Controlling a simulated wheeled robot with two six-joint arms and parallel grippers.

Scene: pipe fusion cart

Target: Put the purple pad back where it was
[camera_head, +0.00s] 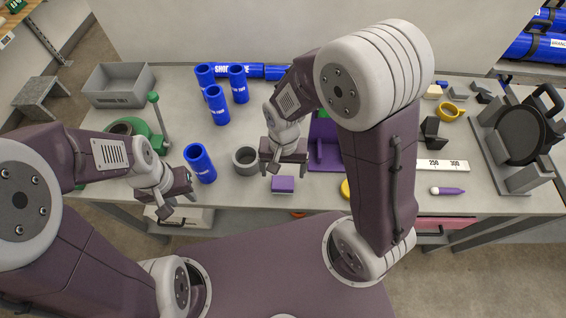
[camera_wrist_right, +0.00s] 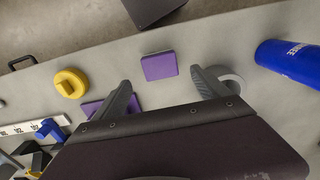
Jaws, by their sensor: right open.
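The purple pad (camera_head: 283,184) is a small block lying on the bench near its front edge. In the right wrist view the purple pad (camera_wrist_right: 159,65) lies flat, ahead of and between the two fingers. My right gripper (camera_head: 284,168) is open and empty, just behind and above the pad. The right wrist view shows my right gripper (camera_wrist_right: 165,88) with its fingers spread and apart from the pad. My left gripper (camera_head: 178,206) hangs near the front edge at the left, its fingers apart with nothing seen between them.
A grey ring (camera_head: 245,160) and a blue pipe (camera_head: 200,163) stand left of the pad. A larger purple bracket (camera_head: 325,155) is to its right, partly hidden by my right arm. A yellow round piece (camera_wrist_right: 70,83) lies near the front edge. A grey bin (camera_head: 118,86) stands back left.

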